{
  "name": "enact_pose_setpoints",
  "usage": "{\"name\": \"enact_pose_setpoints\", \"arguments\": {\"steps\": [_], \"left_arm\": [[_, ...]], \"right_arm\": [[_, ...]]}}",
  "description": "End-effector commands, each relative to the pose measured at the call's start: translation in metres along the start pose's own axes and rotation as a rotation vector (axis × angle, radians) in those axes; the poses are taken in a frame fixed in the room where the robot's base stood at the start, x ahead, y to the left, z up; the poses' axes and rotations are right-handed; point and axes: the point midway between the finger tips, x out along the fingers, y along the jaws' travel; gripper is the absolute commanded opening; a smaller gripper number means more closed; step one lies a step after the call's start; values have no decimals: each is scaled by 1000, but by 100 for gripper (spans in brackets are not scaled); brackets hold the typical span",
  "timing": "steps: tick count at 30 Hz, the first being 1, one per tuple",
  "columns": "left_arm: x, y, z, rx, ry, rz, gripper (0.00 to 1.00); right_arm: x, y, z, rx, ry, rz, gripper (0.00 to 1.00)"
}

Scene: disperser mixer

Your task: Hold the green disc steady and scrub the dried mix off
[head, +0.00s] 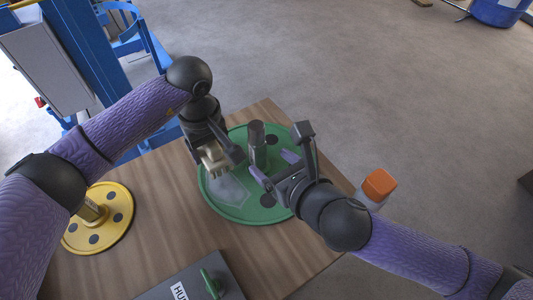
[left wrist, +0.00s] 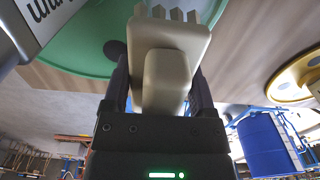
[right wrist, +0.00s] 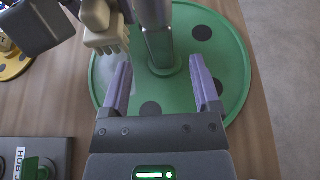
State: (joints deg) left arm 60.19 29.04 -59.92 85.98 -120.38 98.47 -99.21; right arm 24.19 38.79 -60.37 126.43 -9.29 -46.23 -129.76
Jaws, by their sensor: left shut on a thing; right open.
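The green disc (head: 240,205) lies flat on the wooden table, with a grey upright post (head: 257,143) at its middle and dark round spots. A pale patch (head: 228,190) shows on its near left part. My left gripper (head: 215,160) is shut on a beige brush (left wrist: 166,70), bristles toward the disc at its left side; whether they touch it I cannot tell. My right gripper (right wrist: 160,88) is open and empty over the disc, its lilac fingers on either side of the post's line in the right wrist view (right wrist: 160,50), short of the post.
A yellow disc (head: 100,218) with a hub lies on the table at left. A grey box with a green switch (head: 212,284), lettered "HUB", is at the near edge. Blue machinery (head: 85,50) stands behind left.

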Motion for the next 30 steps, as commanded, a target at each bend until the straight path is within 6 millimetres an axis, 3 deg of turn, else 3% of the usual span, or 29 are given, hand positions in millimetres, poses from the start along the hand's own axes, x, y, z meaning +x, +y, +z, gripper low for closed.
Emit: {"name": "enact_pose_setpoints", "arguments": {"steps": [3, 7, 18, 30], "left_arm": [[0, 0, 0, 0, 0, 0, 26], [0, 0, 0, 0, 0, 0, 26], [0, 0, 0, 0, 0, 0, 26], [0, 0, 0, 0, 0, 0, 26]], "right_arm": [[28, 0, 1, 2, -1, -1, 79], [49, 0, 1, 2, -2, -2, 79], [61, -1, 1, 0, -2, -2, 79], [60, -1, 1, 1, -2, -2, 0]]}}
